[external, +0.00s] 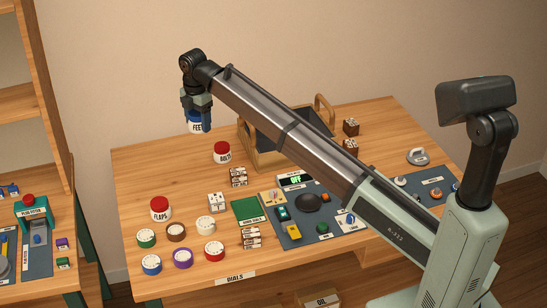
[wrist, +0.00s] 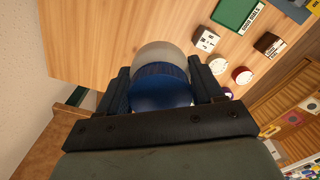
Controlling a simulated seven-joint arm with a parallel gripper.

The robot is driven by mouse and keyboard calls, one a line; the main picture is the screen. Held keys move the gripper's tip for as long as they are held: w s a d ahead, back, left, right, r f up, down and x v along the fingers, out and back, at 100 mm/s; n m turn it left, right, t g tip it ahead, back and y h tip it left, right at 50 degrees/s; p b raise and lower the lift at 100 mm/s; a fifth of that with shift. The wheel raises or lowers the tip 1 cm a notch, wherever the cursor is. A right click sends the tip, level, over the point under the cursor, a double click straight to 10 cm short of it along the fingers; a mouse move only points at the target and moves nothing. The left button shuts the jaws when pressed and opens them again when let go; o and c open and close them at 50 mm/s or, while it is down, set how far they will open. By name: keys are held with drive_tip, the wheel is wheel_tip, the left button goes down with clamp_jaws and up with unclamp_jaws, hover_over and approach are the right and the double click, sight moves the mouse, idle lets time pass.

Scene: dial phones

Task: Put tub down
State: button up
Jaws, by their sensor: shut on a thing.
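My gripper (external: 197,118) is shut on a tub (external: 195,128) with a blue lid and a white label reading "FEET". The tub appears raised above the back left part of the wooden table (external: 135,165). In the wrist view, the tub's blue lid (wrist: 160,88) sits between the two dark fingers of my gripper (wrist: 161,90). A pale part of the tub shows beyond the lid. Its underside is hidden.
Red-lidded tubs stand on the table: one nearby (external: 222,153) and one marked "FLAPS" (external: 160,209). A wooden crate (external: 262,158) is to the right. Several coloured dials (external: 183,258) lie in front. Bare tabletop lies left of the nearby red-lidded tub.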

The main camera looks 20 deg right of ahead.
drive_tip(key=shift+n, duration=0.6)
drive_tip(key=w+d, duration=0.2)
drive_tip(key=d, duration=0.4)
drive_tip(key=w+d, duration=0.3)
drive_tip(key=d, duration=0.3)
drive_tip(key=w+d, duration=0.3)
drive_tip(key=d, duration=0.3)
drive_tip(key=shift+d+f, duration=0.15)
drive_tip(key=shift+d, duration=0.05)
drive_tip(key=w+d+n, duration=0.1)
drive_tip(key=w+d, duration=0.1)
drive_tip(key=d, duration=0.7)
drive_tip(key=w+d, duration=0.2)
drive_tip(key=d, duration=0.7)
drive_tip(key=shift+d+f, duration=0.15)
drive_tip(key=shift+f, duration=5.1)
drive_tip(key=shift+d+f, duration=0.15)
drive_tip(key=shift+f, duration=5.1)
drive_tip(key=shift+f, duration=0.15)
drive_tip(key=o, duration=1.1)
wheel_tip(320, 180, up, 12)
